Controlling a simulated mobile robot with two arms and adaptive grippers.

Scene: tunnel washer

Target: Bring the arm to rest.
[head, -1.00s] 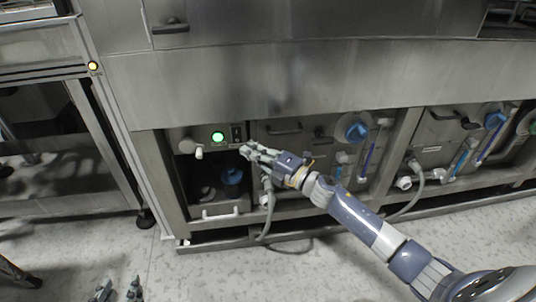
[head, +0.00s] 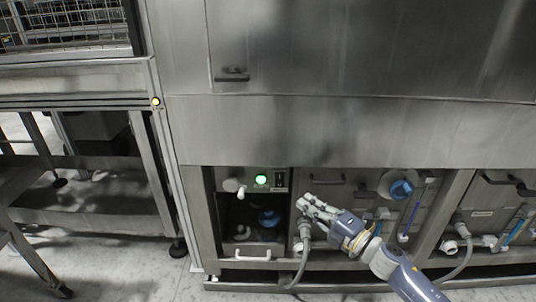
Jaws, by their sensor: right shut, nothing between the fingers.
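My right gripper (head: 305,207) is in front of the lower panels of the steel washer (head: 330,130), with its arm coming in from the lower right. Its fingers are together with nothing between them. Its tip is to the right of and below the lit green button (head: 261,180) and a dark switch (head: 279,180). Whether it touches the panel behind it cannot be told. My left gripper is not in view.
An open bay with a blue cap (head: 268,217) and a white handle (head: 254,254) is left of my gripper. A grey hose (head: 303,262) hangs below it. A blue round knob (head: 401,189) is to the right. A metal frame table (head: 85,200) stands at left.

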